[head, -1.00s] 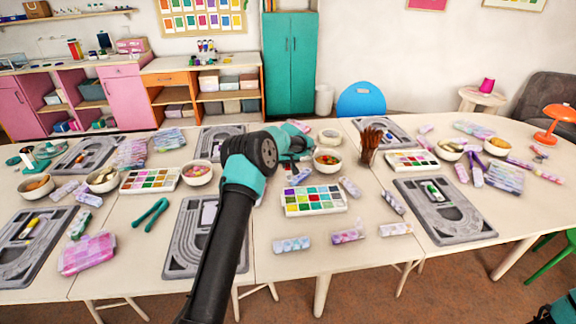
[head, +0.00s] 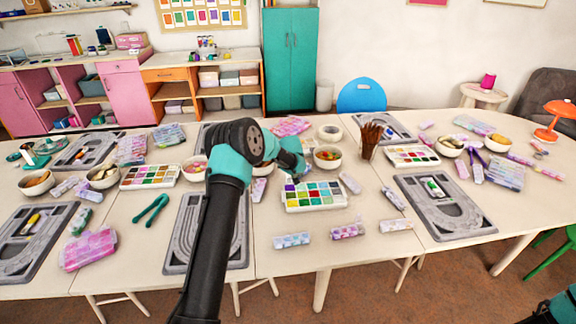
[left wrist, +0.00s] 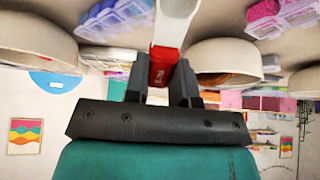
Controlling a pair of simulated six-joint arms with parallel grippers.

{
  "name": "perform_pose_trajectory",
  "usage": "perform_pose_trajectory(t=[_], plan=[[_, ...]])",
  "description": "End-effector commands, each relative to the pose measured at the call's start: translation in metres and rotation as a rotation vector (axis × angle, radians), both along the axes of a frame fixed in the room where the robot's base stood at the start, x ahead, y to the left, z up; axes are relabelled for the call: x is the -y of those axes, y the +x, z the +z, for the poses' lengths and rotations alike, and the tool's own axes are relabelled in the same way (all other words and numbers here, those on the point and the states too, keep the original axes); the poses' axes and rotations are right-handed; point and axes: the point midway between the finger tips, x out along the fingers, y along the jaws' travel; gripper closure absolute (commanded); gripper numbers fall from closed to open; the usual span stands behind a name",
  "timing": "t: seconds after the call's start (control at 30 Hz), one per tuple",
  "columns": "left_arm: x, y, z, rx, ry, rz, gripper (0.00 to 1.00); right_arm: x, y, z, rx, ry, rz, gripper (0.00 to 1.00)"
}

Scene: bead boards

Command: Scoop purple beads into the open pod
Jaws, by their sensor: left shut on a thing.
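My left gripper (left wrist: 165,88) is shut on a tool with a red handle (left wrist: 163,68) and a pale end (left wrist: 175,22) in the left wrist view. The tool's far end is cut off at the top there. In the head view my left gripper (head: 292,172) is at the back-left edge of the white bead tray (head: 345,206), which has cells of several colours. The tool is hard to make out there, and so is any purple cell. Small clear pods (head: 291,241), (head: 347,231), (head: 396,225) lie in front of the tray. I cannot tell which is open. My right gripper is out of view.
A bowl (head: 327,165) and a brush cup (head: 368,152) stand behind the tray. Grey bead boards (head: 186,258), (head: 478,226) lie to either side. A second bead tray (head: 148,185) is at left. Bare table shows around the pods in front.

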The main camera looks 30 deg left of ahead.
Motion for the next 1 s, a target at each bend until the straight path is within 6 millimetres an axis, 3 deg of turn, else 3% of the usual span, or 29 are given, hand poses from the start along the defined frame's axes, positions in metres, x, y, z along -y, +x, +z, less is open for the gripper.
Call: perform_pose_trajectory(t=[0.6,1.0], plan=[[0.007,-0.007,-0.027,0.026,0.013,-0.005,0.97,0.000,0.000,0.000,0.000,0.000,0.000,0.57],[0.007,-0.007,-0.031,0.027,0.014,-0.005,0.97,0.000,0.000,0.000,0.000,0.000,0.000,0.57]])
